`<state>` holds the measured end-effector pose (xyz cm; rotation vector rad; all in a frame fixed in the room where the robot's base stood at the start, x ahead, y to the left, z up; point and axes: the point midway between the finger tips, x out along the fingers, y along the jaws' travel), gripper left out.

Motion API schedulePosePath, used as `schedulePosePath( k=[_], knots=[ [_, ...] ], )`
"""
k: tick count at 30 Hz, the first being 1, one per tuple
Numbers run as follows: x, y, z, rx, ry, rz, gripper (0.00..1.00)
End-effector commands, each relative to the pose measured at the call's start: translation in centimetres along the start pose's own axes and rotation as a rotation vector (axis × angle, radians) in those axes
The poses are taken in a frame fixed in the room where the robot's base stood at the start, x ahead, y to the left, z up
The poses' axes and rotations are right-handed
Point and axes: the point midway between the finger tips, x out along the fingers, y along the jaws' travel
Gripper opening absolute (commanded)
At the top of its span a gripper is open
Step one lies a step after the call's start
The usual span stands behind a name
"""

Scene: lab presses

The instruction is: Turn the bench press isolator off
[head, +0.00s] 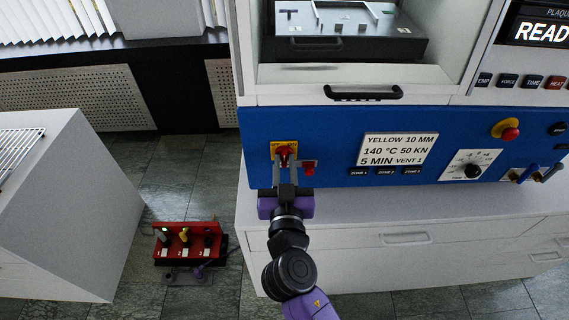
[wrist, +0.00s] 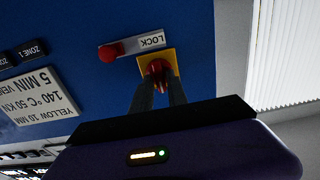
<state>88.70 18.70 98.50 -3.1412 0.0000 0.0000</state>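The isolator is a red rotary knob (head: 285,150) on a yellow plate (head: 276,145), at the left end of the blue press front. In the wrist view the red knob (wrist: 157,70) lies between the tips of my gripper's fingers, on its yellow plate (wrist: 171,58). My gripper (head: 287,164) is at the knob, with a finger on either side of it. Whether both fingers press on the knob is hard to tell. The fingers hide part of the knob, and its exact angle is unclear.
A red lock (head: 308,168) with a LOCK label (wrist: 151,41) sits beside the isolator. A settings card (head: 398,149), an emergency stop (head: 510,134) and a dial (head: 473,171) are to the right. A press handle (head: 362,94) juts out above. A red rack (head: 188,243) stands lower left.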

Motion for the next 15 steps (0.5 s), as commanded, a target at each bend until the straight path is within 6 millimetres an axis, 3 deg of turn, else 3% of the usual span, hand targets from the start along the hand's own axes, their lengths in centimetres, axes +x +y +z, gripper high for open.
schedulePosePath(
  k=[3,15],
  knots=[
    [-0.02,0.0,0.0,0.0,0.0,0.0,0.0],
    [-0.03,-0.02,0.05,-0.036,0.0,0.0,0.0]
  ],
)
